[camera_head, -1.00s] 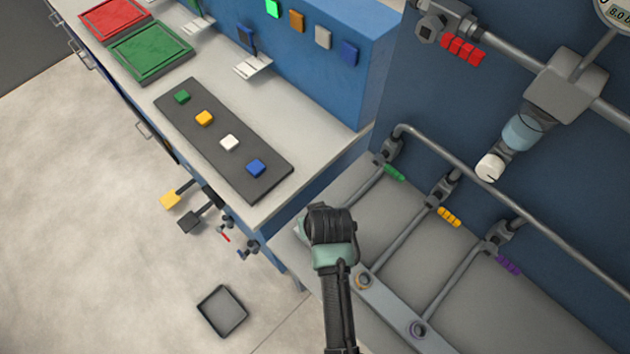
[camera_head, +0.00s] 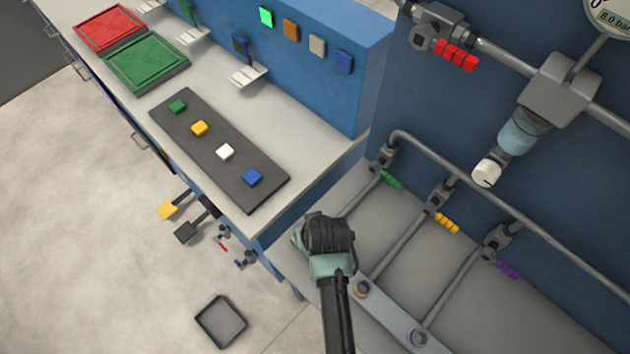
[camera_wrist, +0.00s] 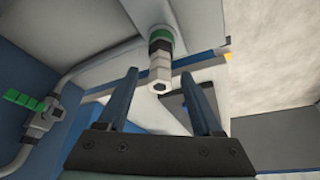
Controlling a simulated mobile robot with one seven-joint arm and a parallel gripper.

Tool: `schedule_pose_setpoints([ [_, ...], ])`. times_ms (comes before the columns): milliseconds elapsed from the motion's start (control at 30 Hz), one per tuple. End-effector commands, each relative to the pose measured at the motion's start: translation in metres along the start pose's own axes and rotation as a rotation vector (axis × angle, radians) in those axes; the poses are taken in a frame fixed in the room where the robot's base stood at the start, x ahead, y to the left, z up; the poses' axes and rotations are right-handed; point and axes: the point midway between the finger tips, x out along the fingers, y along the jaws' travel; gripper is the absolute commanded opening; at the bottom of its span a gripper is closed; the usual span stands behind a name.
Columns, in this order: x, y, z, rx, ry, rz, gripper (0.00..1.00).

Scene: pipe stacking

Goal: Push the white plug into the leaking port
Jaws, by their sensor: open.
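In the wrist view a white, hex-ended piece (camera_wrist: 160,78), which looks like the white plug, sticks out below a green ring (camera_wrist: 160,35) on a grey plate. A dark band sits between ring and plug; I cannot tell how deep the plug sits. My gripper (camera_wrist: 160,73) is open, with one finger on each side of the plug in the picture and no visible contact. In the head view my wrist hides the fingers and the plug. It covers the left end of the port bar (camera_head: 390,318), beside ports with orange (camera_head: 361,288) and purple (camera_head: 417,337) rings. No leak is visible.
Pipes with green (camera_head: 391,180), yellow (camera_head: 447,223) and purple (camera_head: 507,270) valve handles run behind the bar. A blue workbench with a dark button board (camera_head: 219,148) stands to the left. An open grey tray (camera_head: 220,321) lies on the floor.

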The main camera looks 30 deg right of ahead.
Motion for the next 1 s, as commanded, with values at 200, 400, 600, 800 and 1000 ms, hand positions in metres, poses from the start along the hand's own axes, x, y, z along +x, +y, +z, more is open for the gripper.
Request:
schedule_pose_setpoints([
  [200,-0.029,0.0,-0.001,-0.001,0.004,0.0,0.67],
  [400,-0.068,0.0,-0.001,0.0,0.005,0.001,0.67],
  [600,-0.102,0.0,0.0,0.0,0.004,0.0,0.67],
  [800,-0.121,0.0,0.0,0.0,0.002,0.0,0.67],
  [1000,-0.125,0.0,0.0,0.0,0.001,0.0,0.67],
])
